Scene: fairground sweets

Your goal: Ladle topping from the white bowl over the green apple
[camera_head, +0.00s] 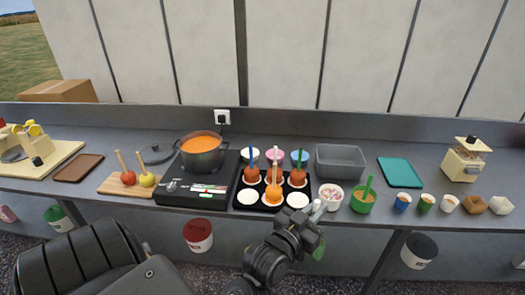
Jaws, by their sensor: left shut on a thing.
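The white bowl (331,196) stands near the table's front edge, with a pale pinkish topping in it. My left gripper (315,217) is at the bowl's near left side, shut on the pale handle of a ladle (319,207). The ladle's lower end is hard to make out. A yellow-green apple (147,179) with a stick lies on a wooden board. My right gripper is not in view.
A green pot (363,200) with a green handle stands right of the bowl. A grey bin (341,161) stands behind. A pot of orange sauce (202,153) sits on a black cooker. Several small cups line the right front. A teal tray (408,172) is empty.

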